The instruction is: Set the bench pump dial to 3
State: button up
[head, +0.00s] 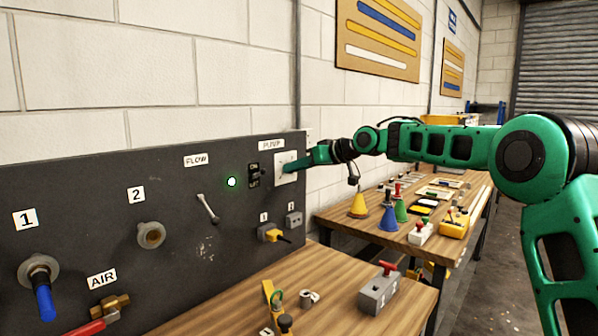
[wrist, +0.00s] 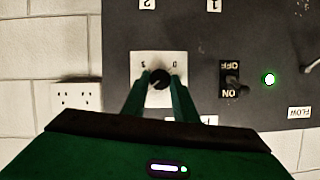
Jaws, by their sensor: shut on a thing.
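The pump dial (wrist: 160,79) is a round black knob on a white square plate (wrist: 146,61), seen upside down in the wrist view. My gripper (wrist: 160,82) is shut on the knob, with one green finger on each side. Two small marks show on the plate beyond the knob; the rest of its scale is hidden by my fingers, and I cannot read the knob's setting. In the head view the plate (head: 279,160) is at the panel's right end, under the PUMP label (head: 271,145), with my gripper (head: 292,168) against it and hiding the knob.
An ON/OFF switch (wrist: 232,81) and a lit green lamp (wrist: 269,79) are beside the plate. The grey panel (head: 100,190) also carries a FLOW lever (head: 208,208) and valves. Workbenches (head: 330,215) with cones and small devices stand below my arm.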

jog(key=shift+w+d+f+m+g+y, duration=0.15)
jog(key=shift+m+g+y, duration=0.3)
jog(key=shift+m+y, duration=1.15)
jog(key=shift+w+d+f+m+g+y, duration=0.1)
jog(key=shift+w+f+m+g+y, duration=0.3)
jog(key=shift+m, duration=2.2)
jog(key=shift+s+d+f+m+g+y, duration=0.1)
jog(key=shift+m+g+y, duration=0.45)
jog(key=shift+m+y, duration=1.05)
jog(key=shift+m+h, duration=0.5)
jog(key=shift+m, duration=0.1)
jog(key=o, duration=1.1)
jog(key=shift+w, duration=0.1)
jog(key=shift+c, duration=0.2)
jog(key=v, duration=1)
jog(key=shift+d, duration=0.35)
